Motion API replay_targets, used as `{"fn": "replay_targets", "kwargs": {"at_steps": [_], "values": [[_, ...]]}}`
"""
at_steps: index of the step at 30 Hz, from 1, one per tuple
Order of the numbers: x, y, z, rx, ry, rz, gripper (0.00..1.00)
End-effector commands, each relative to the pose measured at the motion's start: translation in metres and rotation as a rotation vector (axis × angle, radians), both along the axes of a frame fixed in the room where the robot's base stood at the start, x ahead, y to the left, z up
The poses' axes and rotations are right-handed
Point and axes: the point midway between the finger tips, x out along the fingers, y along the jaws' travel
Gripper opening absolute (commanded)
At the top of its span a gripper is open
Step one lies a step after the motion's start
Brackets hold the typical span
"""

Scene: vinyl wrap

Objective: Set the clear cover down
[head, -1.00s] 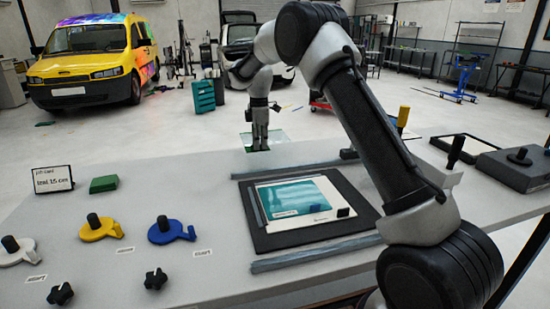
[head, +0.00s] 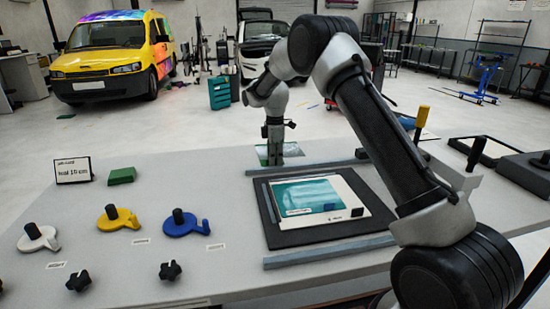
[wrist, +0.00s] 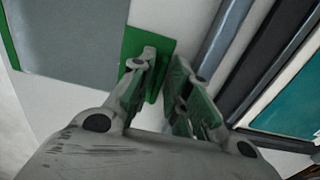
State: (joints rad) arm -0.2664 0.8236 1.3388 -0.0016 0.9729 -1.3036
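In the wrist view a greyish panel with a green edge, which looks like the cover (wrist: 75,38), fills the upper left. A green piece (wrist: 162,48) shows behind and between my fingertips (wrist: 165,70), which appear to pinch it. The exact contact is partly hidden by the fingers, and I cannot tell whether the cover touches the table.
The black board (head: 285,238) carries a teal-and-white sheet (head: 310,196), with grey bars (head: 330,251) along its sides. A green block (head: 121,176), a sign (head: 73,170), coloured clamps (head: 184,224) and black knobs (head: 170,270) stand to the left.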

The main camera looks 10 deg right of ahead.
Motion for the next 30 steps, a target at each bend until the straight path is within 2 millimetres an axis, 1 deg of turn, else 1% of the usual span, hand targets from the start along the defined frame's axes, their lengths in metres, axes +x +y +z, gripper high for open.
{"fn": "replay_targets", "kwargs": {"at_steps": [9, 11, 13, 17, 24, 27, 30], "values": [[0.000, 0.000, 0.001, 0.000, 0.000, 0.000, 0.27], [0.000, 0.000, 0.004, 0.000, -0.001, 0.000, 0.27], [0.000, 0.000, 0.011, 0.000, -0.002, 0.000, 0.27], [0.001, 0.000, 0.036, 0.001, -0.004, 0.000, 0.27], [0.000, 0.000, 0.090, 0.001, -0.004, 0.000, 0.27], [0.000, 0.000, 0.106, 0.000, -0.001, 0.000, 0.27], [0.000, 0.000, 0.117, 0.001, -0.002, 0.000, 0.27]]}}
